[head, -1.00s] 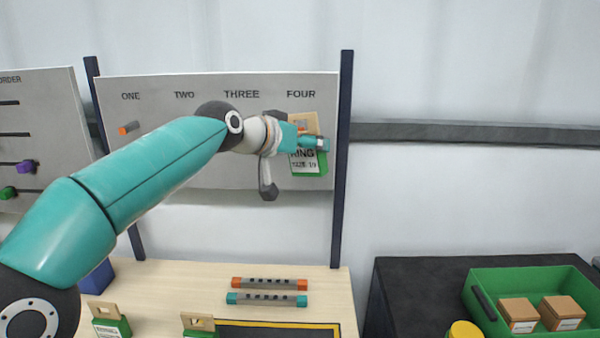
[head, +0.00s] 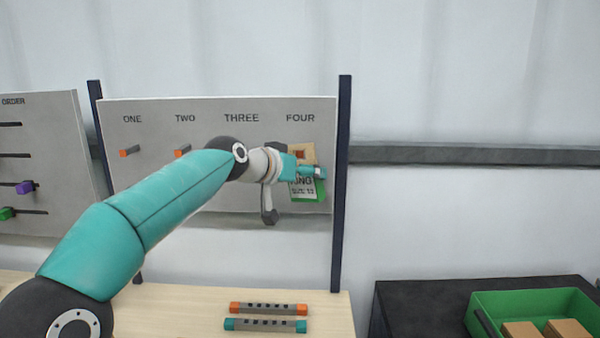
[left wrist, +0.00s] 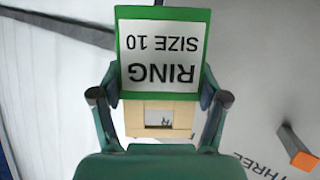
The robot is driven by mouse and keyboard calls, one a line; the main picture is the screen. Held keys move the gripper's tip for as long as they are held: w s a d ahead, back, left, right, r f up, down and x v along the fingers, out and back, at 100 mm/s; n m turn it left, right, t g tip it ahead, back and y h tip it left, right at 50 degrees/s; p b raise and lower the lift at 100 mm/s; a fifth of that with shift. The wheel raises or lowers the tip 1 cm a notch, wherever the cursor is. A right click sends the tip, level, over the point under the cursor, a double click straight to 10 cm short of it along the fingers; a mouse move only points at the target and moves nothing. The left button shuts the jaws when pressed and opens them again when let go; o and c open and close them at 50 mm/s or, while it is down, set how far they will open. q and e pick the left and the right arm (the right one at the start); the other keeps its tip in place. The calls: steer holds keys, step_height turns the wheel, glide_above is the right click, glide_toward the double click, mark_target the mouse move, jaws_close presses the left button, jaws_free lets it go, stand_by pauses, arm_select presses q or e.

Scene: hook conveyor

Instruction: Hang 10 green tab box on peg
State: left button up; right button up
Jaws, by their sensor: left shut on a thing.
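A green box with a tan hang tab (head: 308,190) is at the board's column FOUR. In the left wrist view the box (left wrist: 162,50) carries a white label reading RING SIZE 10, upside down there. Its tan tab (left wrist: 160,118) has a square hole. My left gripper (left wrist: 160,98) is shut on this box, a finger on each side. In the head view the left gripper (head: 312,172) partly covers the box. An orange peg end (head: 299,154) shows at the tab's hole under FOUR; how far the peg passes through cannot be told. My right gripper is not in view.
The pegboard (head: 220,210) has orange pegs under ONE (head: 130,151) and TWO (head: 182,151). A dark post (head: 341,190) stands right of it. An ORDER board (head: 45,165) is at left. Two grey bars lie on the table (head: 180,310). A green crate (head: 540,299) holds brown boxes.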

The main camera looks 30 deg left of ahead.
arm_select(q)
steer(key=shift+w+a+p, duration=0.7)
steer(key=shift+w+a, duration=0.05)
steer(key=shift+w, duration=0.35)
steer(key=shift+w+a, duration=0.1)
steer(key=shift+w, duration=0.05)
steer(key=shift+c, duration=0.7)
steer(key=w+a+p, duration=0.1)
steer(key=w+f+p, duration=0.1)
steer(key=shift+w+a, duration=0.35)
